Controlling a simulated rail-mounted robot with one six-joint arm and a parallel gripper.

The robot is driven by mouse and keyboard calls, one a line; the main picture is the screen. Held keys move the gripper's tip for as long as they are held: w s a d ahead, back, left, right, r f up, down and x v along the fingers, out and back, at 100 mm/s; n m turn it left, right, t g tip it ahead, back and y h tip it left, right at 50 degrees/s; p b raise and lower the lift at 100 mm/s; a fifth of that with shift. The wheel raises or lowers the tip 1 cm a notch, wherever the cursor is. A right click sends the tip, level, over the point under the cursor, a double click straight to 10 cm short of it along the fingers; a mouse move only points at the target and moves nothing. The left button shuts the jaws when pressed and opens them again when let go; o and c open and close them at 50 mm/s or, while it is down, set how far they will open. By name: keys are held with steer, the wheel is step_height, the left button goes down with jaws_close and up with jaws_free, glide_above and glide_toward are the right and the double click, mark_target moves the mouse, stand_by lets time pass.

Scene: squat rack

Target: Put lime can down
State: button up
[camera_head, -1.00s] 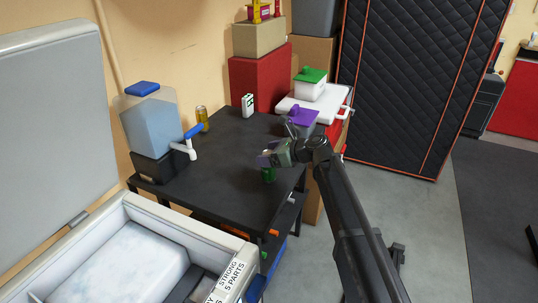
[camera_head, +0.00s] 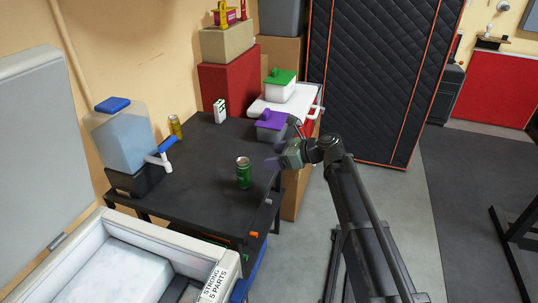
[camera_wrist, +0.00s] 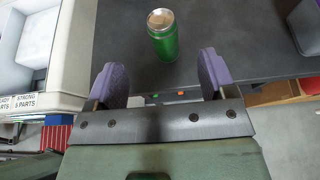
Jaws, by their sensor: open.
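The lime can (camera_head: 244,173) is green with a silver top. It stands upright on the black table (camera_head: 195,190), near the edge closest to my arm. My gripper (camera_head: 272,163) is beside the can on its right, apart from it. In the wrist view the can (camera_wrist: 163,38) stands beyond the fingertips, and my gripper (camera_wrist: 160,75) is open with nothing between its purple fingers.
A yellow can (camera_head: 175,127), a white carton (camera_head: 220,111) and a water dispenser (camera_head: 125,135) stand on the table. A purple-lidded container (camera_head: 270,124) is at the back right. An open cooler (camera_head: 150,262) is in front. Table space around the lime can is clear.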

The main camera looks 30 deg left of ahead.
steer(key=d+f+n+t+h, duration=0.1)
steer(key=d+f+n+h, duration=0.15)
steer(key=d, duration=0.65)
steer(key=d+f+n+t+h, duration=0.1)
steer(key=d+f+n, duration=0.2)
steer(key=d, duration=0.7)
steer(key=s+d+f+n+h, duration=0.1)
steer(key=s+d+n+h, duration=0.2)
steer(key=d, duration=0.8)
steer(key=s+d+f+n+h, duration=0.2)
steer(key=s+d, duration=0.3)
steer(key=d, duration=0.7)
steer(key=s+d+f+n+t+h, duration=0.1)
steer(key=s+d+n+h, duration=0.3)
steer(key=d, duration=0.7)
steer(key=shift+s+d+f+n+h, duration=0.15)
steer(key=shift+s+f+n+h, duration=0.25)
steer(key=shift+s+f, duration=0.2)
